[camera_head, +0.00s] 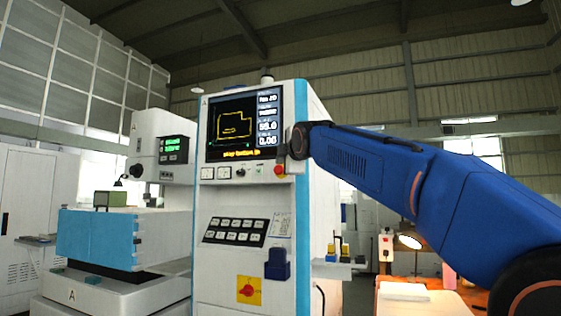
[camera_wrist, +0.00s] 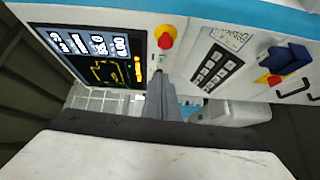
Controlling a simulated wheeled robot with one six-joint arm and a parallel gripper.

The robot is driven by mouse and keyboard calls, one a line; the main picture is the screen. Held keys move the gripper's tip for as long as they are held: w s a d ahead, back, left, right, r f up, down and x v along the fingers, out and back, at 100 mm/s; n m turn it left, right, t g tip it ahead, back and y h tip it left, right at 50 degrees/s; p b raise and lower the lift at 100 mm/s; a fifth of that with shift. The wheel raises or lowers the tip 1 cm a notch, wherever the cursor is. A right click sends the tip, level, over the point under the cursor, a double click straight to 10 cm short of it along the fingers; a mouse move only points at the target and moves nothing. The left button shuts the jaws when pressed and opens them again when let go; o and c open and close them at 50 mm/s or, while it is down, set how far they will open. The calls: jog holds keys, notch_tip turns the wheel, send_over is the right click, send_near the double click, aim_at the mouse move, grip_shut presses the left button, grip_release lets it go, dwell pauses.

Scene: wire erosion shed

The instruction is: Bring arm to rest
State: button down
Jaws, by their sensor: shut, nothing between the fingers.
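My arm, blue, reaches in from the right in the head view. My gripper (camera_head: 282,157) is at its far end, in front of the right part of the machine's control panel (camera_head: 212,275), close to the red stop button (camera_head: 280,169). In the wrist view my gripper (camera_wrist: 158,76) shows as grey fingers shut together with nothing between them. Their tips appear close to the panel's row of small buttons, beside the red stop button on its yellow base (camera_wrist: 165,38). I cannot tell whether they touch the panel.
The cabinet carries a lit screen (camera_head: 243,125), a keypad (camera_head: 235,232) and a red-yellow rotary switch (camera_head: 249,290). A blue-sided machine (camera_head: 95,238) stands at left. A lamp (camera_head: 410,241) lights an orange bench (camera_head: 440,297) at right, below my arm. A small shelf (camera_head: 337,264) juts out beside the cabinet.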

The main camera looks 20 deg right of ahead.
dwell(0.4)
jog(key=s+d+f+m+g, duration=0.2)
jog(key=s+f+m+g, duration=0.2)
jog(key=s+f, duration=1.1)
jog(key=s+d+f+m+g, duration=0.1)
jog(key=s+f+m+g, duration=0.3)
jog(key=s+f+m, duration=0.4)
jog(key=s+d+f+m+g, duration=0.2)
jog(key=s+f+m+g, duration=0.2)
jog(key=s+f, duration=1.8)
notch_tip(320, 180, down, 18)
jog(key=shift+s+d+f+m+g+h, duration=0.2)
jog(key=shift+d+m+g+h, duration=0.15)
jog(key=shift+m, duration=0.65)
